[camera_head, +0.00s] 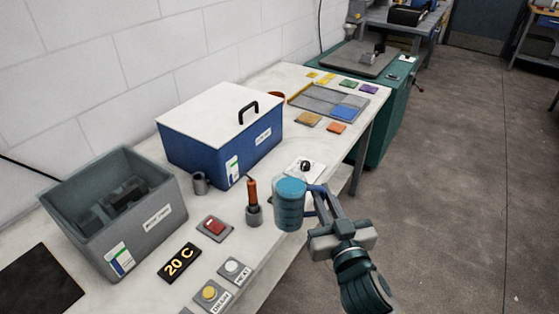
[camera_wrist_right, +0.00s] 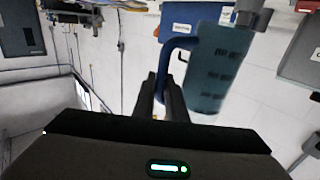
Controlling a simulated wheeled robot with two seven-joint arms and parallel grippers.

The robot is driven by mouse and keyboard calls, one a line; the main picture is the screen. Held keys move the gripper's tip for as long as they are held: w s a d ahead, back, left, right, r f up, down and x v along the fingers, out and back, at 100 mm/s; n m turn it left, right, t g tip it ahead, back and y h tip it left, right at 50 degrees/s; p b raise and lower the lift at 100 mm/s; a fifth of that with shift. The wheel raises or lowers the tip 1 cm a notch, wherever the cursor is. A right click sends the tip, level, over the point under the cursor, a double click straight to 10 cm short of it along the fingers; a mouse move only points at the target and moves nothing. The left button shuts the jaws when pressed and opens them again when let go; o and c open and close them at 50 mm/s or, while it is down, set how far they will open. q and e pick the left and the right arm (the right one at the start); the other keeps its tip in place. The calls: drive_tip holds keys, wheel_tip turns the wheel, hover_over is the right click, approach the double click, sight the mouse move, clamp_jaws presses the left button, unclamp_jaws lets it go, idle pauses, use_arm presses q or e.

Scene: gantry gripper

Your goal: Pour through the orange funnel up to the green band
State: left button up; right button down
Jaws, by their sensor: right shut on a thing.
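A translucent blue jug (camera_head: 289,208) holds blue liquid, its surface showing near the top. It is held up at the table's front edge, about upright. My right gripper (camera_head: 319,199) is shut on the jug's handle. In the right wrist view, where the room appears upside down, the jug (camera_wrist_right: 216,70) has dark marks on its side and the gripper fingers (camera_wrist_right: 166,93) are at its blue handle. An orange-red rim (camera_head: 276,96) shows behind the blue box; I cannot tell whether it is the funnel. No green band is discernible. My left gripper is out of view.
A lidded blue box (camera_head: 222,150) and an open grey bin (camera_head: 115,215) stand on the white table. Near the jug are an orange-handled tool in a grey holder (camera_head: 254,215), a small grey cup (camera_head: 199,183) and buttons (camera_head: 215,228). A grey tray (camera_head: 320,101) lies farther back.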

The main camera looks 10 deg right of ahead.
drive_tip(key=s+f, duration=0.3)
drive_tip(key=s, duration=0.5)
drive_tip(key=shift+s, duration=0.4)
